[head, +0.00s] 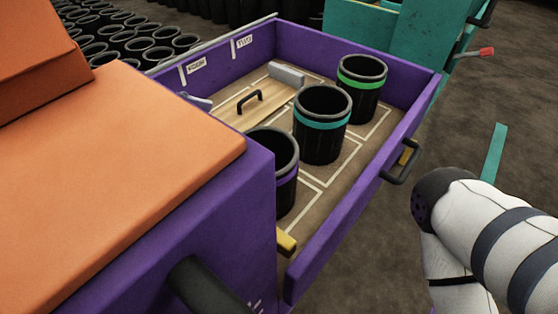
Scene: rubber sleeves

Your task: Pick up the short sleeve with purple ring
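A short black sleeve with a purple ring (285,198) stands upright in an open purple drawer (345,240), nearest to me of three sleeves. Its left side is hidden behind the corner of the orange-topped purple cabinet. A black sleeve with a teal ring (321,142) stands just behind it to the right. A black sleeve with a green ring (360,102) stands farther back. A white arm of mine with grey bands shows at the right, outside the drawer. Neither gripper is in view.
The orange top (120,170) fills the left. A wooden board with a black handle (251,103) and a grey block (286,74) lie in the drawer. A drawer handle (404,165) sticks out at the right. Many black sleeves (130,35) stand behind, beside a teal cart (415,40).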

